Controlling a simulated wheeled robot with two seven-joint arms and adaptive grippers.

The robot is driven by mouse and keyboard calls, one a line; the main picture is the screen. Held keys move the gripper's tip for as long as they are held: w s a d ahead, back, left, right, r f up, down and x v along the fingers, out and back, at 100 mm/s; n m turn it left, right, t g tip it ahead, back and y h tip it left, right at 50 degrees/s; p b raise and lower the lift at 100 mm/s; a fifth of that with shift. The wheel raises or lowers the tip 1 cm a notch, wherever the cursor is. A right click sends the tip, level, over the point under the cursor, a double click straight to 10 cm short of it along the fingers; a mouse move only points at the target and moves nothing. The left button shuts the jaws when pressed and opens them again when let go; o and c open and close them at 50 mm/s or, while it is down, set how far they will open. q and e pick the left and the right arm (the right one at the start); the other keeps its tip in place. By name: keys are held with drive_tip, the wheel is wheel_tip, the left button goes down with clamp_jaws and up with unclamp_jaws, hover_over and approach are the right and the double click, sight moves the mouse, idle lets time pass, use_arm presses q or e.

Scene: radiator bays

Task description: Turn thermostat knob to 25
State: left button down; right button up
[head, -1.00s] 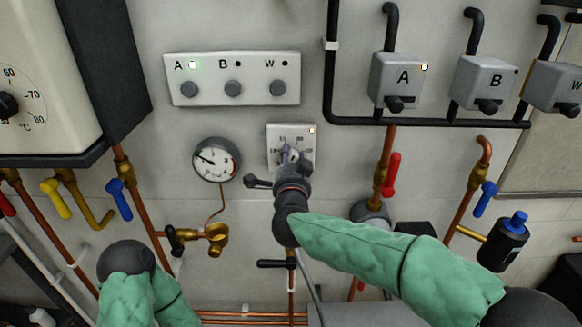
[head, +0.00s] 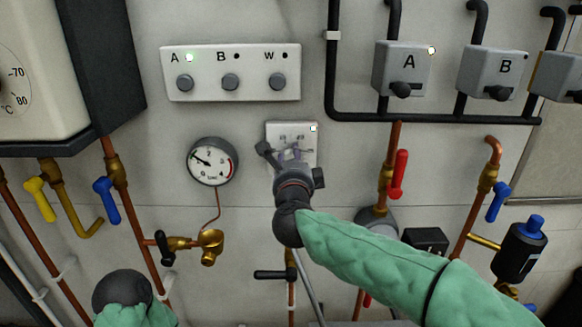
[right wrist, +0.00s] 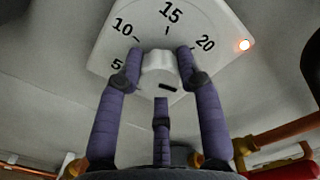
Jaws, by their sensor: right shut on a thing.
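The thermostat (head: 278,130) is a pale square plate on the wall below the switch panel. The right wrist view shows its dial plate (right wrist: 190,22) with the numbers 5, 10, 15 and 20 and a lit lamp (right wrist: 245,44) in a corner; 25 is not visible. My right gripper (head: 291,155) is at the plate. In the right wrist view its purple fingers (right wrist: 160,62) close around the white knob (right wrist: 158,73), one on each side and one below. A short dark mark shows on the knob's near side. The setting cannot be read. My left gripper does not show, only that arm's wrist.
A pressure gauge (head: 213,161) is left of the thermostat. A panel with A, B and W buttons (head: 231,72) is above. Grey boxes A (head: 402,66) and B (head: 492,70) are upper right. Copper pipes with coloured valve levers flank my right arm, including a red lever (head: 399,174).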

drive_tip(key=shift+d+m+b, duration=0.15)
drive_tip(key=shift+m+b, duration=0.2)
drive_tip(key=shift+m, duration=0.25)
drive_tip(key=o, duration=1.1)
drive_tip(key=shift+d, duration=0.1)
drive_tip(key=shift+o, duration=0.2)
drive_tip(key=s, duration=1.2)
